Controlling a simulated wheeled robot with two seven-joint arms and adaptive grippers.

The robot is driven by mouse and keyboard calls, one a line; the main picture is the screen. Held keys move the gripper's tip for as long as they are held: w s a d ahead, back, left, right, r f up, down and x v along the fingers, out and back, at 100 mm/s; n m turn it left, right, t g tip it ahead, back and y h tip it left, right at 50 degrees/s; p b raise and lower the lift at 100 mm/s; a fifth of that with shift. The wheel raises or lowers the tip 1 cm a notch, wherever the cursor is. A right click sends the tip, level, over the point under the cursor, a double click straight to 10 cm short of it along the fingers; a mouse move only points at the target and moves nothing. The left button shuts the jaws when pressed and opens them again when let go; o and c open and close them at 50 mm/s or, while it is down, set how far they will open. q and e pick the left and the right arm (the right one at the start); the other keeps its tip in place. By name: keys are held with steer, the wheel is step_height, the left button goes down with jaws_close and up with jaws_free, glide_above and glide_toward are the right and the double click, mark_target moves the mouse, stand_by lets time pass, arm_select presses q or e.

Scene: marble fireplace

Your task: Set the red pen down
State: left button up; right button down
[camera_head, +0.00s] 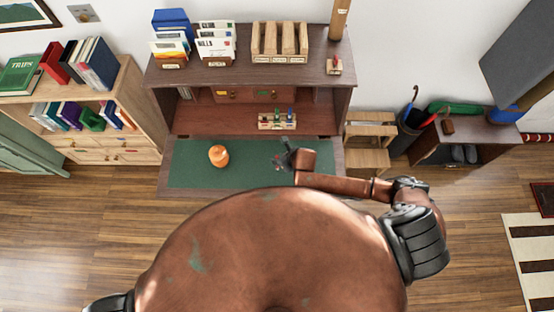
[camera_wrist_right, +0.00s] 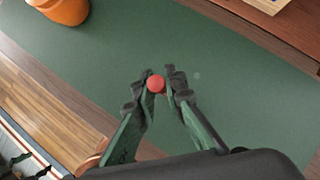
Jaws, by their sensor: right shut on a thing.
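In the right wrist view my right gripper (camera_wrist_right: 160,85) is shut on the red pen (camera_wrist_right: 156,84), which shows end-on as a small red round tip between the fingertips. The rest of the pen is hidden, and I cannot tell whether it touches the surface. Below it is the green desk mat (camera_wrist_right: 110,55). In the head view my right gripper (camera_head: 284,158) is over the right part of the green desk mat (camera_head: 195,175), and the pen is too small to make out. My left gripper is not in view.
An orange pot (camera_head: 218,156) stands on the mat's left part and shows in the wrist view (camera_wrist_right: 66,10). A wooden rack with small bottles (camera_head: 277,120) stands behind the mat. The middle of the mat is clear.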

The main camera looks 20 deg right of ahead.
steer(key=shift+f, duration=0.4)
steer(key=c, duration=2)
jaws_free()
steer(key=shift+r, duration=0.1)
steer(key=v, duration=1.2)
